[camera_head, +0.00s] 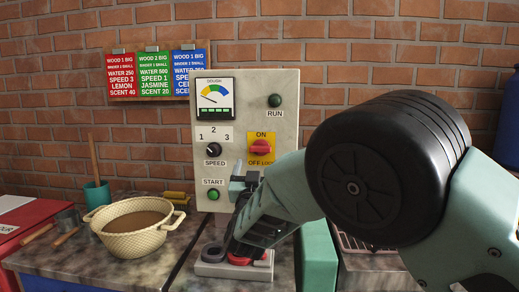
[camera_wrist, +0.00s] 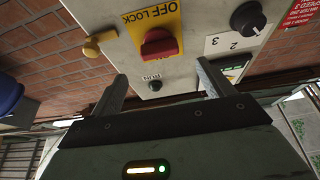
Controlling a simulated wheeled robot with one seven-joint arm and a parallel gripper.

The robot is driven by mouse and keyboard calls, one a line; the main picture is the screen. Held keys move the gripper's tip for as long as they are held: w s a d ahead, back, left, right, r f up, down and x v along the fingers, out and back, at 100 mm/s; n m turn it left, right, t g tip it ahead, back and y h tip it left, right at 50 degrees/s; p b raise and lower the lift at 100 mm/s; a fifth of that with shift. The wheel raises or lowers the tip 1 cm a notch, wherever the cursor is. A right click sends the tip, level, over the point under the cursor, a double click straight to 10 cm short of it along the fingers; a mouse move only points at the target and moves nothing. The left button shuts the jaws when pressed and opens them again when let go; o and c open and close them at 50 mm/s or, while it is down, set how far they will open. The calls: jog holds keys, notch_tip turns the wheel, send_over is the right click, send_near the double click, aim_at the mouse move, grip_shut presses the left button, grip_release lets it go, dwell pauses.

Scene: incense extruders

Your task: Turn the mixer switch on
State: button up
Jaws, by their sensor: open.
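The mixer switch is a red rotary knob (camera_head: 261,147) on a yellow plate marked ON above and OFF LOCK below, on a pale control panel (camera_head: 233,120). Its handle looks roughly horizontal in the head view. The knob also shows in the wrist view (camera_wrist: 158,43), beyond and between my fingers, with nothing touching it. My gripper (camera_head: 245,181) is in front of the panel, lower than the switch in the head view. In the wrist view my gripper (camera_wrist: 161,84) has its two fingers spread apart with nothing between them.
The panel also has a SPEED knob (camera_head: 213,150), a green START button (camera_head: 214,195), a RUN lamp (camera_head: 275,101) and a dough gauge (camera_head: 215,97). A grey base with red parts (camera_head: 235,266) stands below my gripper. A basket-like bowl (camera_head: 133,238) sits left.

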aim_at(260, 150)
jog(key=p+x, duration=0.1)
jog(key=x, duration=0.6)
jog(key=shift+w+r, duration=0.1)
jog(key=shift+w, duration=0.15)
jog(key=c, duration=1)
